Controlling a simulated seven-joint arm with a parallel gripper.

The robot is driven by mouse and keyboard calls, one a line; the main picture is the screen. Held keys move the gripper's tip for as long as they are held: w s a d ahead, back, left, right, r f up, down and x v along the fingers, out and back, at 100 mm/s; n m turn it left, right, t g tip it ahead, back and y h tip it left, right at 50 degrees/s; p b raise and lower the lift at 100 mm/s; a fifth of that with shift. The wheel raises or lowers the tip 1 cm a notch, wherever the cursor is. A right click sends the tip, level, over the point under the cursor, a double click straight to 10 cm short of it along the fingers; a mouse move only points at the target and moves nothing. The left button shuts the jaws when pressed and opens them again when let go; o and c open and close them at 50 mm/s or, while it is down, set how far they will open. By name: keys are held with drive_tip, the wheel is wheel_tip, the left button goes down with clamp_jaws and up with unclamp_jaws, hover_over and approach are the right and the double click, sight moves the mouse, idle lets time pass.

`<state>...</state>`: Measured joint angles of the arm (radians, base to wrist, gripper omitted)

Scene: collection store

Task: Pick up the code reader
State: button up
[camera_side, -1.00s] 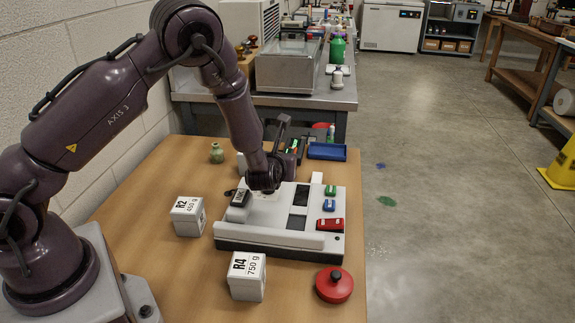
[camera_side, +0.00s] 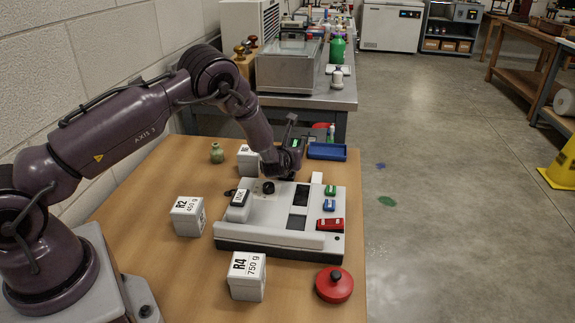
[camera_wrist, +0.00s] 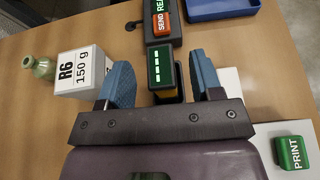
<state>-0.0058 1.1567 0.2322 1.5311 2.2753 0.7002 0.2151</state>
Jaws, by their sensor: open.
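The code reader (camera_wrist: 160,68), as I take it, is a narrow dark device with a green-lit display of dashes and a yellow-orange part below it. In the wrist view it shows between the two blue fingers of my gripper (camera_wrist: 160,78). The fingers are open, with a gap on each side of it; I cannot tell how far below the fingertips it is. In the side view my gripper (camera_side: 284,163) is over the back of the grey-white console (camera_side: 265,232), and the reader is mostly hidden behind it.
A dark unit with SEND and READY lights (camera_wrist: 161,22) adjoins the reader. White block R6 (camera_wrist: 80,72) and a green bottle (camera_wrist: 38,67) are left of it. A blue tray (camera_side: 327,151) lies behind. Blocks R2 (camera_side: 188,216) and R4 (camera_side: 247,276) and a red knobbed disc (camera_side: 334,285) stand nearer.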

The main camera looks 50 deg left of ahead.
drive_tip(key=c, duration=1.1)
